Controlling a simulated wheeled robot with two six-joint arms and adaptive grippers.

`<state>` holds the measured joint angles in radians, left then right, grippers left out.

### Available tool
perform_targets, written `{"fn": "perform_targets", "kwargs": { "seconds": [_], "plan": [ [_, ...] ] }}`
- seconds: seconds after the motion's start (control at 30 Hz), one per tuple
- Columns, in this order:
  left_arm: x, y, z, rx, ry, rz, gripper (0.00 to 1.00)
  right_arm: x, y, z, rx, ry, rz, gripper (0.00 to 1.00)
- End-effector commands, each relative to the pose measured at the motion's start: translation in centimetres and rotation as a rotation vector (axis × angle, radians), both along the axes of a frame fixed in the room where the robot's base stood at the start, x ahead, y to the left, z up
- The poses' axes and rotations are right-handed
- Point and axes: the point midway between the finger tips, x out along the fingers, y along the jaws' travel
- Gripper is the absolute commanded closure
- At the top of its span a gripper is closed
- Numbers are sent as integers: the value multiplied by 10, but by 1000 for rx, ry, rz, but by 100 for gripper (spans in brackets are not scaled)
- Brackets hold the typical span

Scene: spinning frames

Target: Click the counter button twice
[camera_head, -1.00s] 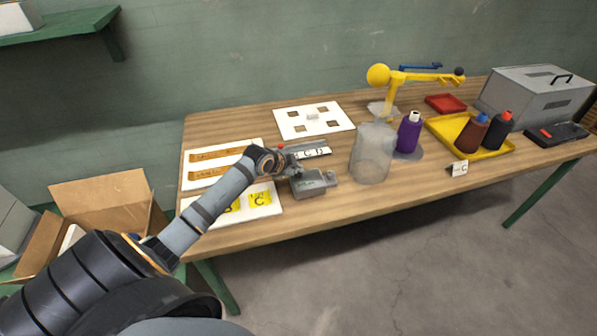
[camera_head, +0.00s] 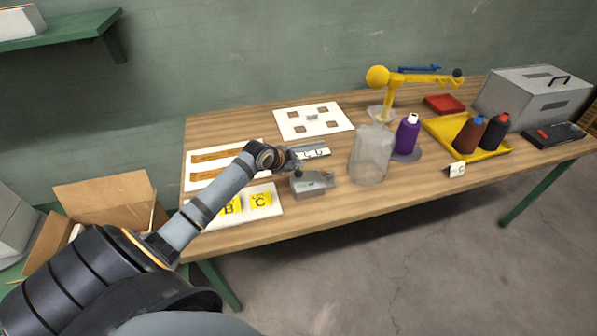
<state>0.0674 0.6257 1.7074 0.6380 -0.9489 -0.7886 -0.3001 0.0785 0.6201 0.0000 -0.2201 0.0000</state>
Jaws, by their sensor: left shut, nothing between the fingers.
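The counter (camera_head: 314,187) is a small grey box near the front edge of the table, left of the clear container. My left gripper (camera_head: 297,169) is shut and empty. Its tip is just over the back left part of the counter. I cannot tell whether it touches it. The button is not clearly visible; the gripper may cover it. My right gripper is not in view.
Yellow cards (camera_head: 261,200) marked B and C lie on a white board left of the counter. A clear container (camera_head: 371,157) stands close to its right. Further right are a purple bottle (camera_head: 407,134) and a yellow tray (camera_head: 490,155) with two bottles.

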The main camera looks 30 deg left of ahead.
Motion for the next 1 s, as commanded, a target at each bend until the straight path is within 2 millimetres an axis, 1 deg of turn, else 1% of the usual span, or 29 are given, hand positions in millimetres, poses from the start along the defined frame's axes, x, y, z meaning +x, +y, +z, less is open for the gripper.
{"fn": "perform_targets", "kwargs": {
  "seconds": [0.03,0.1,0.3,0.4,1.0],
  "plan": [
    [0,0,11,0,-1,1,100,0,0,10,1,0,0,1],
    [0,0,19,0,-1,1,100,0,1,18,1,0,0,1],
    [0,0,39,0,-1,1,100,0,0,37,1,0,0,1],
    [0,0,45,0,0,0,100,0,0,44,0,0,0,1],
    [0,0,43,0,0,0,100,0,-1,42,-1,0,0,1]
  ]
}}
